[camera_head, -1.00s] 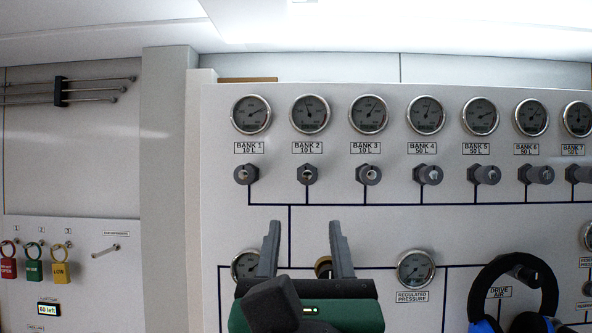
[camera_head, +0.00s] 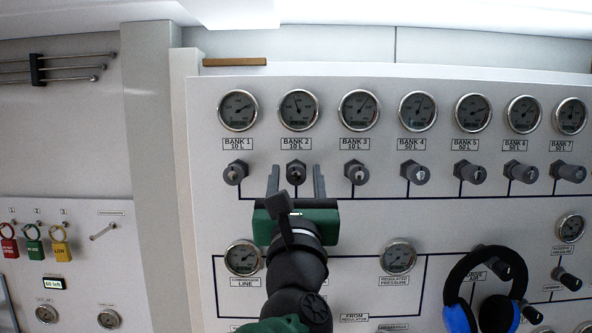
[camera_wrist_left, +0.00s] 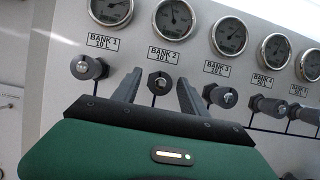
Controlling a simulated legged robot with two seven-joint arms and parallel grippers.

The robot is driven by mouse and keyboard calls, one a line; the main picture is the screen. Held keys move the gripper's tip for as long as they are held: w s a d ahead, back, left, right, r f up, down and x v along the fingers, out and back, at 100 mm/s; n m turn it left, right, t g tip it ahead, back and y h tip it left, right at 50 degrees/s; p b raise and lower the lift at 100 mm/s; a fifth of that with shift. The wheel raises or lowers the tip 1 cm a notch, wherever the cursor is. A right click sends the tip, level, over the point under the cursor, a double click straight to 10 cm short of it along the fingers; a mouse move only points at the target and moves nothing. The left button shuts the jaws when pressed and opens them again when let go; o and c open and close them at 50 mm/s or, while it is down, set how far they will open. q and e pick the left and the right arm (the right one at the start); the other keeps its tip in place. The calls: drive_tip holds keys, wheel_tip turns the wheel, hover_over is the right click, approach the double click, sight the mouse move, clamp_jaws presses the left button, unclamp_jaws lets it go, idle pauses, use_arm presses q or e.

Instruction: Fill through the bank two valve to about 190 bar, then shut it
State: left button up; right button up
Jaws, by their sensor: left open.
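The bank two valve (camera_head: 296,172) is a dark grey knob under the label BANK 2 10 L and its gauge (camera_head: 298,109). My left gripper (camera_head: 296,182) is open, its two grey fingers pointing up at the panel just below and either side of the valve. In the left wrist view the valve (camera_wrist_left: 160,82) shows between the fingertips of the gripper (camera_wrist_left: 158,88), with clear gaps on both sides. I cannot tell how near the fingertips are in depth. The bank two gauge's needle (camera_wrist_left: 174,18) points nearly straight up; its figures are too small to read. My right gripper is not in view.
The bank one valve (camera_head: 235,173) and bank three valve (camera_head: 356,173) stand close on either side. A compressor line gauge (camera_head: 243,258) and regulated pressure gauge (camera_head: 398,257) sit lower. Blue and black headphones (camera_head: 484,293) hang at the lower right. Coloured tags (camera_head: 34,247) hang at left.

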use_arm(q)
drive_tip(key=shift+d, duration=0.1)
drive_tip(key=c, duration=0.4)
clamp_jaws()
drive_tip(key=shift+f, duration=0.15)
